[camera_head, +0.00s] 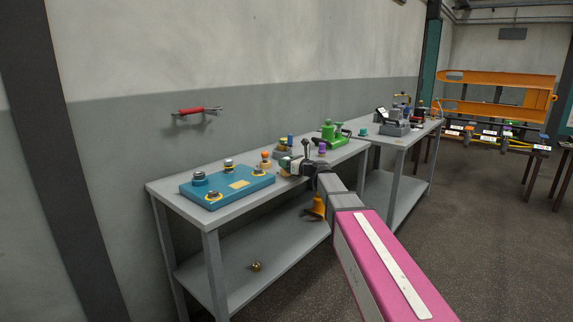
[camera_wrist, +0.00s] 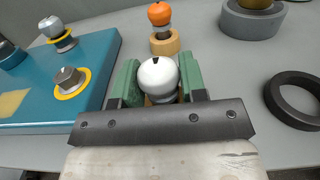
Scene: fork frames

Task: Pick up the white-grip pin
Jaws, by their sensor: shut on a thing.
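The white-grip pin (camera_wrist: 158,76) has a round white knob with a small dark slot on top. In the wrist view it sits between the two green fingers of my gripper (camera_wrist: 157,84), which are shut on it. Its lower part is mostly hidden by the knob and the gripper, so I cannot tell whether it is clear of what is below. In the head view my gripper (camera_head: 291,165) is low over the near bench (camera_head: 228,217), to the right of the blue plate (camera_head: 240,184); the pin cannot be made out there.
An orange-grip pin (camera_wrist: 160,14) stands in a tan ring (camera_wrist: 165,44) just behind. The blue plate with knobs also shows in the wrist view (camera_wrist: 50,100) at left. A dark ring (camera_wrist: 272,99) lies at right. A green tool (camera_head: 330,137) stands farther along the bench.

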